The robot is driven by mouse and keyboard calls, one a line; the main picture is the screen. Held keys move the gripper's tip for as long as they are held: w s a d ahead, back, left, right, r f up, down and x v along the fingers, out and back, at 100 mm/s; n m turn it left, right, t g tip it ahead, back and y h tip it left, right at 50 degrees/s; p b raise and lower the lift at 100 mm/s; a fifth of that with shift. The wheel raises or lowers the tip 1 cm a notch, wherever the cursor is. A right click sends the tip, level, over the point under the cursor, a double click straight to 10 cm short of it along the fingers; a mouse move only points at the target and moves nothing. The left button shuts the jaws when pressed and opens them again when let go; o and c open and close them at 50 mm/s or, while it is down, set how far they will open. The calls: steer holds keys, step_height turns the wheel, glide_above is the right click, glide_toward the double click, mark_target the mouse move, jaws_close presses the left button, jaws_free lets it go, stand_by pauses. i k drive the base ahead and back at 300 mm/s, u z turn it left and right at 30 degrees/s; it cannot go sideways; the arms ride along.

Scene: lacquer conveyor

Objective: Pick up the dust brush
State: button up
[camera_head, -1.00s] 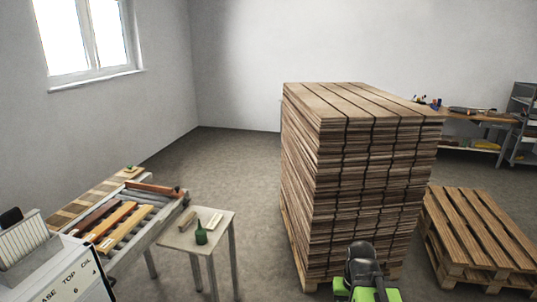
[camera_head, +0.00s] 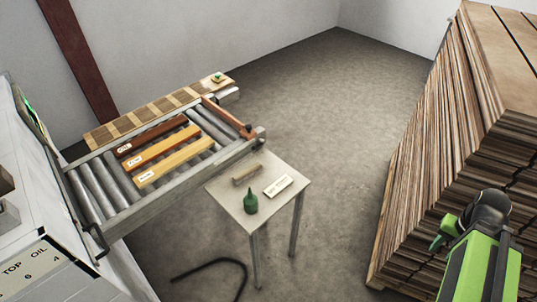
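A small brown wooden block-shaped thing (camera_head: 247,174), which looks like the dust brush, lies on the small pale table (camera_head: 226,194) right of the roller conveyor. Its bristles cannot be made out. A green bottle (camera_head: 250,202) with a pointed top stands in front of it. A white card with dark lettering (camera_head: 278,186) lies to its right. My green and black arm shows at the lower right, well apart from the table. My gripper cannot be made out in view.
The roller conveyor (camera_head: 98,183) carries several wooden boards with white labels. A white machine (camera_head: 45,240) is at the left. A tall stack of boards (camera_head: 440,130) on a pallet stands at the right. Bare floor (camera_head: 330,220) lies between table and stack.

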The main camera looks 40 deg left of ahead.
mark_target(240, 178)
steer(key=i, duration=0.5)
steer(key=u, duration=0.75)
steer(key=i, duration=0.9)
steer(key=u, duration=6)
steer(key=i, duration=0.15)
steer(key=z, duration=2.6)
steer(key=i, duration=0.4)
steer(key=u, duration=0.4)
steer(key=k, duration=0.35)
steer(key=z, duration=0.4)
steer(key=i, duration=0.25)
steer(key=u, duration=0.2)
